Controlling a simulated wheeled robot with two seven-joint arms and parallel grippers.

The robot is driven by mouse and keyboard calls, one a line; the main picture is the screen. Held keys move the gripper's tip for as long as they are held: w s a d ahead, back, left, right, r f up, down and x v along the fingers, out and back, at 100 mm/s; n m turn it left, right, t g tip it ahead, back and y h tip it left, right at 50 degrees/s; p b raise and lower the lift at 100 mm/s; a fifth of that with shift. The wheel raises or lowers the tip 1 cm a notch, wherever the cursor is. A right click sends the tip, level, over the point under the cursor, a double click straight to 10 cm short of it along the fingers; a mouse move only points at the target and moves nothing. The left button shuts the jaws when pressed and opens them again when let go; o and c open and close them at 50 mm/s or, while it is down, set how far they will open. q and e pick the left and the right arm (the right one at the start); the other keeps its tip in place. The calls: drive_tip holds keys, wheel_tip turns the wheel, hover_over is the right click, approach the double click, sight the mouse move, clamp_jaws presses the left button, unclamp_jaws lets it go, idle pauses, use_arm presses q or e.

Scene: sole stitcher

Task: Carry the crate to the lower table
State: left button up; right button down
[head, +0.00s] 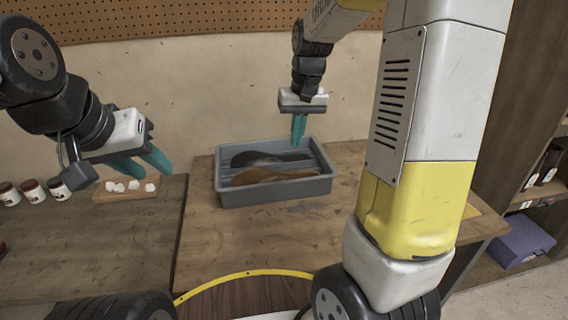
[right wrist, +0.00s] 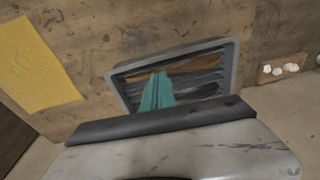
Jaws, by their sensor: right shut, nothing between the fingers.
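The grey crate (head: 272,192) stands upright on a wooden table (head: 240,245), with a dark sole (head: 265,158) and a brown sole (head: 270,175) lying in it. The crate's rim also shows in the right wrist view (right wrist: 232,68). My right gripper (head: 298,142) points down over the crate's far side; its teal fingers (right wrist: 155,92) are shut and empty. I cannot tell whether they touch the crate. My left gripper (head: 158,168) is left of the crate, with its fingers apart and nothing between them. Another wooden table (head: 120,235) adjoins at the left and looks lower.
On the left table are a small wooden tray (head: 110,195) with white pieces and several small jars (head: 33,190) at its back. A yellow sheet (right wrist: 35,62) lies on the crate's table. Shelves with a purple box (head: 520,240) stand at right. The left table's front is clear.

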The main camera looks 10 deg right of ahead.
drive_tip(key=g+h, duration=0.1)
hover_over(293, 174)
drive_tip(key=s, duration=0.2)
wheel_tip(293, 174, down, 6)
drive_tip(key=f, duration=1)
drive_tip(key=shift+w+a, duration=0.15)
drive_tip(key=shift+w, duration=0.05)
